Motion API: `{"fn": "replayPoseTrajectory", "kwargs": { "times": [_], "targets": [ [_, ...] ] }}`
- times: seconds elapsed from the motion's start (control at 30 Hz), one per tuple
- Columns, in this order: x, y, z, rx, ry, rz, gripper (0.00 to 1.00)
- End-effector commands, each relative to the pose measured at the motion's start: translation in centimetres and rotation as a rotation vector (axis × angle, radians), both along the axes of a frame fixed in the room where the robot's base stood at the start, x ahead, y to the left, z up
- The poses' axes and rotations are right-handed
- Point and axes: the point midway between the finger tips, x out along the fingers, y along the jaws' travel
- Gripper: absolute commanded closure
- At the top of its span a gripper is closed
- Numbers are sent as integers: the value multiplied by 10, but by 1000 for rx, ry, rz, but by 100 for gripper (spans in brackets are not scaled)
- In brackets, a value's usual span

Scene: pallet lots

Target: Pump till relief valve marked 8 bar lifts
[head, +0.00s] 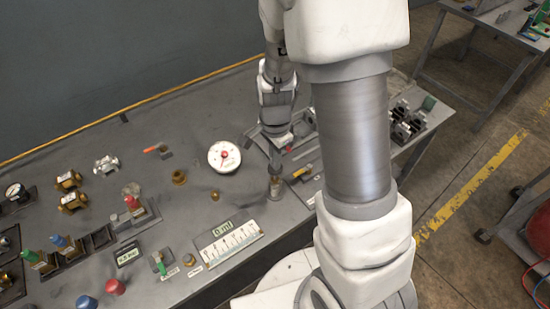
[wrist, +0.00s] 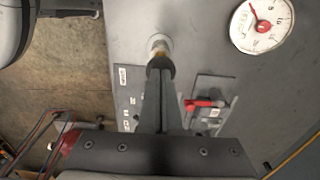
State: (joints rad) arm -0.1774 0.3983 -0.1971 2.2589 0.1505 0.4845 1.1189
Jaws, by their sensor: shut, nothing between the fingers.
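My gripper (head: 275,174) is shut and empty, pointing down at the bench. Its fingertips, also seen in the wrist view (wrist: 160,68), are at or just above a small upright metal fitting (head: 275,190) with a pale round top (wrist: 159,42); I cannot tell whether they touch. A round white gauge (head: 224,156) with a red needle lies left of my gripper; it shows at upper right in the wrist view (wrist: 262,25). A red-handled valve (wrist: 204,104) is beside my fingers. Small brass fittings with labels (head: 193,264) stand near the front edge. I cannot read an 8 bar mark.
Several brass, blue, red and green-topped parts crowd the left. Black blocks (head: 406,123) stand at the right end. The bench (head: 200,105) is mostly clear toward the back.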

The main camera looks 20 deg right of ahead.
Motion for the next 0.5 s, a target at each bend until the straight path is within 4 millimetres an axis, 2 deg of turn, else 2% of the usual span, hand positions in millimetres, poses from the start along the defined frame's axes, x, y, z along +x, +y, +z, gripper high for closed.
{"fn": "replayPoseTrajectory", "kwargs": {
  "times": [0.33,0.5],
  "targets": [
    [0,0,-2,0,0,0,100],
    [0,0,-17,0,1,-1,100]
  ]
}}
